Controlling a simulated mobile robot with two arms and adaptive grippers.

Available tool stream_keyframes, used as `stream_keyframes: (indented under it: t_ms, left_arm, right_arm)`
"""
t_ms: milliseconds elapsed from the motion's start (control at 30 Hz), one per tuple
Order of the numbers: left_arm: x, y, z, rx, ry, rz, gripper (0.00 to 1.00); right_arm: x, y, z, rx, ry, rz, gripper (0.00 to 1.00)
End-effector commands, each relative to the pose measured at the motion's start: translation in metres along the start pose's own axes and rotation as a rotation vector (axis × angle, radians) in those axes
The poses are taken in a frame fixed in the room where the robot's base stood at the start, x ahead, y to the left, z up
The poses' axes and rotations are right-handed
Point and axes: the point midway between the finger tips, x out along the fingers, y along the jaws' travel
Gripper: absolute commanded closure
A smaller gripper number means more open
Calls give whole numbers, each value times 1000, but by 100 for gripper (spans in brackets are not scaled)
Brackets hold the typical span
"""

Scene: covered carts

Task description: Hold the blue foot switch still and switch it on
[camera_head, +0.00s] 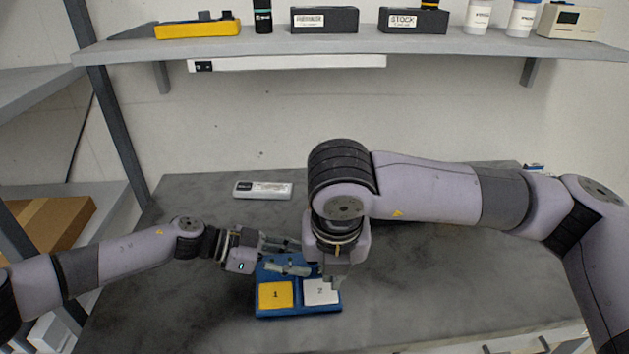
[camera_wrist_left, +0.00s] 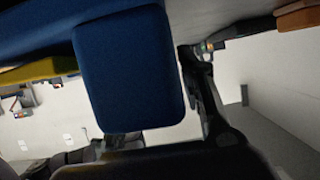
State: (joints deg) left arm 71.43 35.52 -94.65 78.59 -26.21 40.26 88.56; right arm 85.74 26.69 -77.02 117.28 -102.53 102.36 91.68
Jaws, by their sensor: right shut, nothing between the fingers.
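The blue foot switch (camera_head: 262,274) lies on the grey table, with a yellow pad (camera_head: 275,294) marked 1 and a white pad (camera_head: 314,291) marked 2. My left gripper (camera_head: 286,256) is at its back part, one finger on each side of a blue block. In the left wrist view, this blue block (camera_wrist_left: 130,70) fills the middle, with a dark finger along its right side; it looks gripped, though the far contact is hidden. My right gripper (camera_head: 334,278) points down, shut and empty, at the white pad's back right corner. I cannot tell whether it touches the pad.
A white labelled box (camera_head: 263,190) lies at the table's back left. A shelf (camera_head: 430,45) above holds a yellow tool (camera_head: 198,30), dark labelled bins (camera_head: 324,20) and white bottles. My right arm spans the right side. The table's front left is clear.

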Motion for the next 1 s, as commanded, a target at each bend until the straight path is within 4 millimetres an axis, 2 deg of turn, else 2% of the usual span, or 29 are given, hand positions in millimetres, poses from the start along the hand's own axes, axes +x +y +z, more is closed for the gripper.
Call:
stream_keyframes:
  t_ms: [233,567,767,1000]
  left_arm:
    - [0,0,0,1,0,0,46]
    - [-3,0,0,1,0,0,46]
    - [-32,-1,0,1,-1,-5,46]
    - [-84,-1,1,0,-1,-4,46]
  right_arm:
    - [0,0,0,0,0,0,100]
    - [0,0,0,0,0,0,100]
    - [0,0,0,0,0,0,100]
    - [0,0,0,0,0,0,100]
